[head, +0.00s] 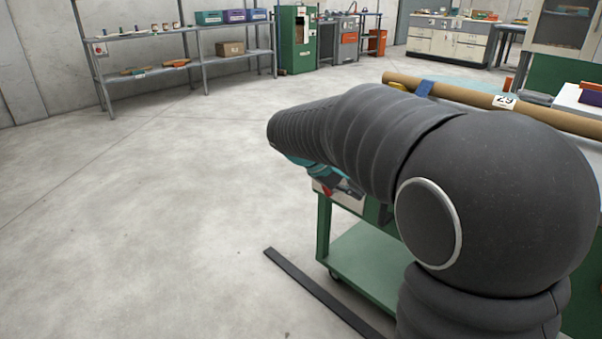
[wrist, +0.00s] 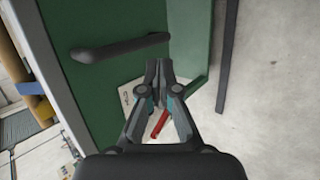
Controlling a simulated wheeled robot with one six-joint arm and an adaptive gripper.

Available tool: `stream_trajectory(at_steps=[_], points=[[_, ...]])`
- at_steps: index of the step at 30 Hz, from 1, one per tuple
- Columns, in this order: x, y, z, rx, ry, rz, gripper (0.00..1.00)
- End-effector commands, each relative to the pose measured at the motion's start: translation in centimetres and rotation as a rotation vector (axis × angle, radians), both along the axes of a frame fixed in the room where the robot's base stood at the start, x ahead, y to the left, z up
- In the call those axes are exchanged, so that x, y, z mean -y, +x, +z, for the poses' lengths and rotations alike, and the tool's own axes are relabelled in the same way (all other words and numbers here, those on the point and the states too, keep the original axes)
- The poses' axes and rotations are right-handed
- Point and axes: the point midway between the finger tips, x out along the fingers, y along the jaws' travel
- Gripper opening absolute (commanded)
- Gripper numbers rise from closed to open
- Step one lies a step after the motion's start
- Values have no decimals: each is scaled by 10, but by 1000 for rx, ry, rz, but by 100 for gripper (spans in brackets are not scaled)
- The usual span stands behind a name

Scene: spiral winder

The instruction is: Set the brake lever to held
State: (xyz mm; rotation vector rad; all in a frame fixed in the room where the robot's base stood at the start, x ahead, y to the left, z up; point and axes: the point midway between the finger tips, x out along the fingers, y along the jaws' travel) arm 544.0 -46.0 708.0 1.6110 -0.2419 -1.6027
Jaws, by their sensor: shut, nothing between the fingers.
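A red lever (wrist: 160,123) shows in the wrist view, partly hidden behind my gripper's fingers; I take it to be the brake lever. It slants beside a pale plate with dark marks (wrist: 126,94) on the green cart. My gripper (wrist: 160,68) is shut and empty, its fingertips in front of the green cart's side. I cannot tell whether it touches the lever. In the head view a small red part (head: 327,190) shows below my arm at the cart's white panel (head: 350,201); my arm hides most of that area.
The green cart (head: 365,262) carries a dark bar handle (wrist: 118,47) close to my gripper. A long brown tube (head: 460,95) lies above the cart. A dark strip (head: 315,285) lies on the floor. Open floor (head: 150,220) is to the left; shelves (head: 190,65) stand behind.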

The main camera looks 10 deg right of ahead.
Motion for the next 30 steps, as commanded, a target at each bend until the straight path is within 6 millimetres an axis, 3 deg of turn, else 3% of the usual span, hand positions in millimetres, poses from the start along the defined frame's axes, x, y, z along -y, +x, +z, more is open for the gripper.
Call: stream_trajectory(at_steps=[3,11,18,24,30], points=[[-9,46,-15,-41,-134,42,0],[-41,134,-48,-85,-427,126,0],[-90,202,-94,-82,-698,201,0],[-134,237,-134,-51,-892,254,0],[-162,251,-158,-20,-1001,281,0]])
